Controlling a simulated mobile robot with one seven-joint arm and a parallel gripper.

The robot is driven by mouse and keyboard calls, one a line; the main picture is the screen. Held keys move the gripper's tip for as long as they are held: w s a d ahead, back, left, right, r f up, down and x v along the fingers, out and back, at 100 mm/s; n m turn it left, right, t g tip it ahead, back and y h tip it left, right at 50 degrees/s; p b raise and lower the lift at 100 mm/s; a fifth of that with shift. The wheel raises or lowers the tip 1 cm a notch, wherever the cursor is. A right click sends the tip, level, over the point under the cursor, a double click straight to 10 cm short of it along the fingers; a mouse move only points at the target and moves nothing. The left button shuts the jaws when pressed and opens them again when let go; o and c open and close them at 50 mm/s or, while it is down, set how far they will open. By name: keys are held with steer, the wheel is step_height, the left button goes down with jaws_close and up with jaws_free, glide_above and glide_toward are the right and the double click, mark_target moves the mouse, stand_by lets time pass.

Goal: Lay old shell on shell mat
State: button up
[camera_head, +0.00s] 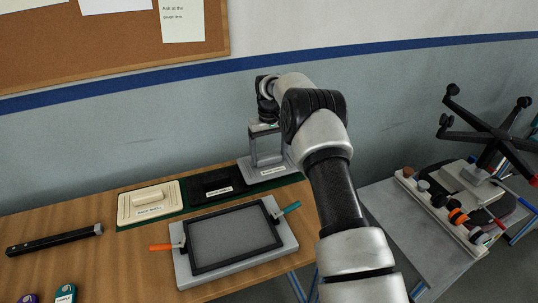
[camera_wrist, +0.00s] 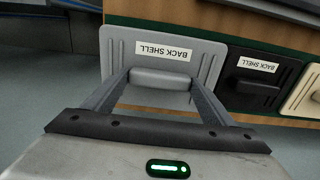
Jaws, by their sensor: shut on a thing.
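A grey back shell (camera_head: 262,168) with a white label is at the right end of the dark green mat (camera_head: 128,226) on the table. It also shows in the wrist view (camera_wrist: 208,62), with a raised grey grip block in its middle. My gripper (camera_head: 268,160) points down over it. In the wrist view, my gripper's two fingers (camera_wrist: 160,82) are shut on that block from both sides. The shell looks level. I cannot tell whether its underside touches the mat. A black back shell (camera_head: 212,186) and a cream one (camera_head: 150,203) lie to its left.
A grey-framed tray with a dark rim (camera_head: 190,268) and orange and teal handles stands in front of the mat. A black bar (camera_head: 52,240) lies at left. A side bench (camera_head: 385,210) with an upturned chair base (camera_head: 490,140) is at right.

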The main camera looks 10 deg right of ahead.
steer(key=shift+f, duration=0.25)
steer(key=shift+f, duration=0.1)
steer(key=shift+f+b, duration=0.45)
steer(key=shift+f, duration=0.05)
steer(key=o, duration=1.2)
